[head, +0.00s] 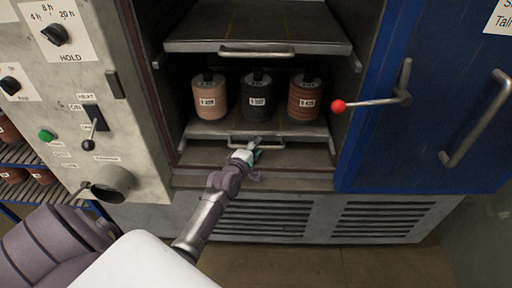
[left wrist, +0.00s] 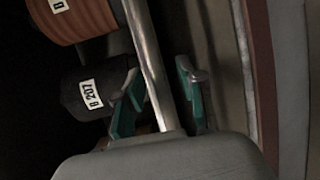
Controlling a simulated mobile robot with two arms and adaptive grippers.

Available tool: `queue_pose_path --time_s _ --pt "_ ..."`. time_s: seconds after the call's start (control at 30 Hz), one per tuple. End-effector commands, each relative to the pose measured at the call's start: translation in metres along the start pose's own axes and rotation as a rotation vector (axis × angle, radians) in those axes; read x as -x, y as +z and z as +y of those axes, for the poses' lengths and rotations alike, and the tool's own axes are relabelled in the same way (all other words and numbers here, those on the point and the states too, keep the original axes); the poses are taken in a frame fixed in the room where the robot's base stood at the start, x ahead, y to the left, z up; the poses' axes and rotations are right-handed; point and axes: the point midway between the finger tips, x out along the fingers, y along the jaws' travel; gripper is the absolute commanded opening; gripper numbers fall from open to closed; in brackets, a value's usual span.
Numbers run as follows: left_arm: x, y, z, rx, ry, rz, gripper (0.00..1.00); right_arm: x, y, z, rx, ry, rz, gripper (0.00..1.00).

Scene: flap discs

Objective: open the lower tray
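The lower tray (head: 207,128) is inside the open oven chamber and bears three stacks of discs: a tan one (head: 209,98), a black one (head: 256,98) and a reddish-brown one (head: 305,98). Its bar handle (head: 275,147) runs along its front. My left gripper (head: 254,147) is at the middle of this handle. In the left wrist view, the two teal fingers of the gripper (left wrist: 158,100) stand apart, one on each side of the handle bar (left wrist: 147,55), with visible gaps. The black stack (left wrist: 92,92) shows behind one finger. My right gripper is not in view.
An upper tray (head: 255,32) with its own handle (head: 256,53) is above the stacks. The blue door (head: 425,130) stands open at the right, with a red-knobbed lever (head: 370,102). A control panel (head: 75,100) is at the left. Vent grilles (head: 265,218) are below the chamber.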

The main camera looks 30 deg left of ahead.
Motion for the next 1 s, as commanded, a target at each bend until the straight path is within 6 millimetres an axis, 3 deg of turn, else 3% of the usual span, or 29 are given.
queue_pose_path --time_s 0.1,0.33,0.77,1.0 --pt "0.0 0.0 0.0 0.0 0.0 0.0 0.39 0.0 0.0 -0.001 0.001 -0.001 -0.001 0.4" --pt "0.0 0.0 0.0 0.0 0.0 0.0 0.01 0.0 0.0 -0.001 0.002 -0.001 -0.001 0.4" --pt "0.001 0.0 -0.001 0.0 -0.001 0.0 0.0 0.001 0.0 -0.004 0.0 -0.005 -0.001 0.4" --pt "0.015 0.006 -0.003 0.0 -0.006 0.0 0.0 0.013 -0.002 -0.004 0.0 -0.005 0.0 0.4"
